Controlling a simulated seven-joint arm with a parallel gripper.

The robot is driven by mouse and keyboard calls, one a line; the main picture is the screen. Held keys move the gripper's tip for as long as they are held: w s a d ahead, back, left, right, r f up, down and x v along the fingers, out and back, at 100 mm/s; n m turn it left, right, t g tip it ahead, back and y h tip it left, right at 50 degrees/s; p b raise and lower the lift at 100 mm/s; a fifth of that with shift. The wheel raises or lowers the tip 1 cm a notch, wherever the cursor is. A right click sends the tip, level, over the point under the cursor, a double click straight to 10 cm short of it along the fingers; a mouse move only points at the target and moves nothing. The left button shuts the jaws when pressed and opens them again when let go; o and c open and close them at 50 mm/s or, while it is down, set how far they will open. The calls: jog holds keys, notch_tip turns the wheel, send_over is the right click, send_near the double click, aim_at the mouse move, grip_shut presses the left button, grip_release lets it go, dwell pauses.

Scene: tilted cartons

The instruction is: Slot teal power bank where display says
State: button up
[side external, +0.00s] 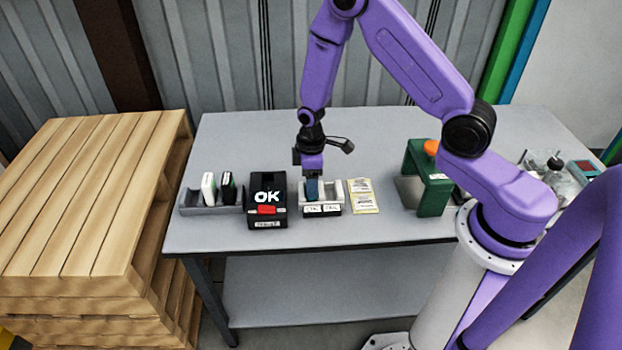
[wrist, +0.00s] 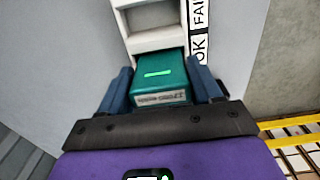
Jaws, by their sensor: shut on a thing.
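The teal power bank (wrist: 160,80) is between the two blue fingers of my gripper (wrist: 163,88), which is shut on it. A small green light bar shows on its top face. The pale two-slot holder (wrist: 163,42) lies just beyond it, with OK and FAIL labels along one side. The bank is at the slot beside the OK label; I cannot tell how deep it sits. In the side view my gripper (side external: 312,188) is over the left part of the holder (side external: 335,197). The black display box (side external: 267,213) reads OK and has a red button.
A grey rack (side external: 198,210) on the left holds a white and a black device. Yellow label sheets (side external: 362,196) lie right of the holder. A green stand (side external: 434,195) with an orange knob is further right. The table front (side external: 350,233) is clear.

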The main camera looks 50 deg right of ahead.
jog(key=shift+f, duration=0.2)
dwell(0.3)
dwell(0.3)
jog(key=o, duration=1.1)
jog(key=shift+c, duration=0.2)
jog(key=c, duration=0.4)
jog(key=shift+o, duration=0.2)
jog(key=shift+r, duration=0.1)
jog(key=shift+r, duration=3.95)
